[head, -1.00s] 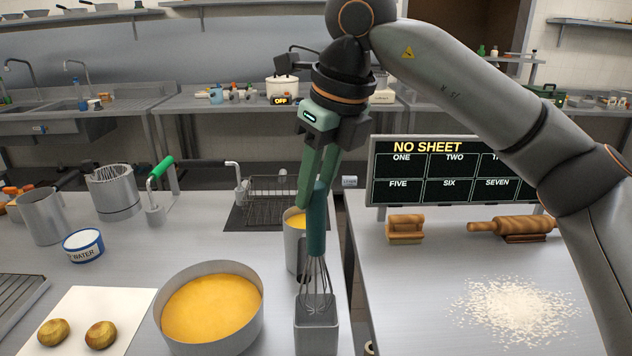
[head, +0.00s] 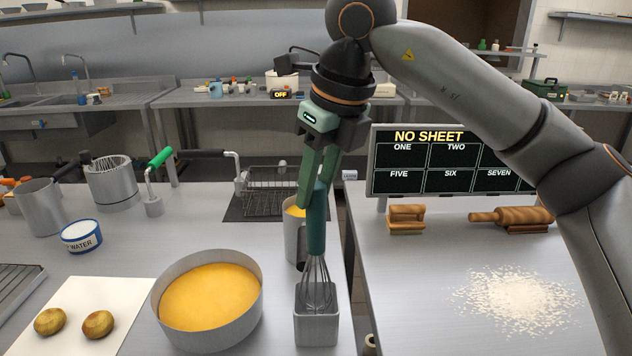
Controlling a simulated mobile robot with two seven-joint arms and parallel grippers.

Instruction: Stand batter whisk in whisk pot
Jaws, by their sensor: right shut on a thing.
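The batter whisk (head: 316,230) has a teal handle and a wire head. It stands nearly upright with the lower wires inside the mouth of the whisk pot (head: 317,328), a square grey metal pot at the front edge of the left counter. The wire tips are hidden by the pot's wall, so I cannot tell whether they touch the bottom. My right gripper (head: 318,192) points down above the pot and is shut on the upper handle. My left gripper is not in view.
A wide pan of yellow batter (head: 208,298) stands just left of the pot. A metal jug (head: 293,238) stands close behind it. A gap separates this counter from the right counter, which holds spilled flour (head: 518,300) and a rolling pin (head: 512,216).

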